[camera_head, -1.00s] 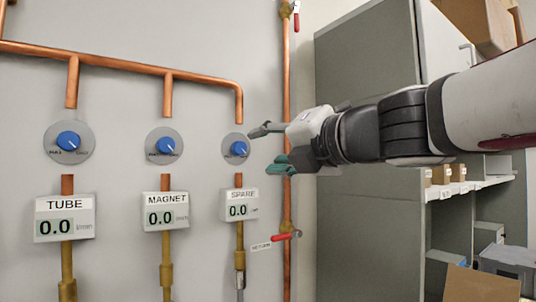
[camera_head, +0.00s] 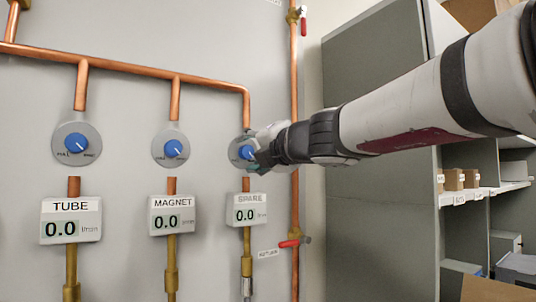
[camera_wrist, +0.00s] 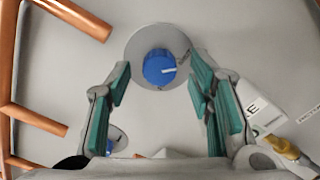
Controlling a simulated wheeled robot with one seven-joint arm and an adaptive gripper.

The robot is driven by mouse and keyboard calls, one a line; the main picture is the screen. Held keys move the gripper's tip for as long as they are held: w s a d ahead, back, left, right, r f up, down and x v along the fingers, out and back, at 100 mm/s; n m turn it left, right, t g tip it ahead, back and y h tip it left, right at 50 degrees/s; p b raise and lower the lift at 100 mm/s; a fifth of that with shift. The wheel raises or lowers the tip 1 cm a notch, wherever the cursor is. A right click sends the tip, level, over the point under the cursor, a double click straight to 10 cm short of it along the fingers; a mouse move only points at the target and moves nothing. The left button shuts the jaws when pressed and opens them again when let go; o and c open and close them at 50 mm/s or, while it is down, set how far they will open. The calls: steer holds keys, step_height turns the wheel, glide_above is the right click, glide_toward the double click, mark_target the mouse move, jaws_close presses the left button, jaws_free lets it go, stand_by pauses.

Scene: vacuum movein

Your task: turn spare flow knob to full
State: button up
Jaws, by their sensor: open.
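The spare flow knob (camera_head: 246,152) is blue, on a round grey plate (camera_head: 235,145), above the SPARE display (camera_head: 246,209), which reads 0.0. In the wrist view the blue knob (camera_wrist: 159,67) shows a white pointer line and sits ahead of and between the two fingers. My gripper (camera_head: 256,150) is at the right side of the spare plate and hides part of it. In the wrist view my gripper (camera_wrist: 160,92) is open, with green pads on both sides and nothing between them. Whether a finger touches the knob I cannot tell.
The magnet knob (camera_head: 173,149) and tube knob (camera_head: 75,145) are to the left, with displays reading 0.0. Copper pipes (camera_head: 130,68) run above. A vertical copper pipe (camera_head: 294,200) with a red valve handle (camera_head: 290,244) stands right of the spare knob. A grey cabinet (camera_head: 375,230) is at right.

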steer(key=shift+w+a, duration=0.3)
steer(key=shift+w, duration=0.1)
jaws_close()
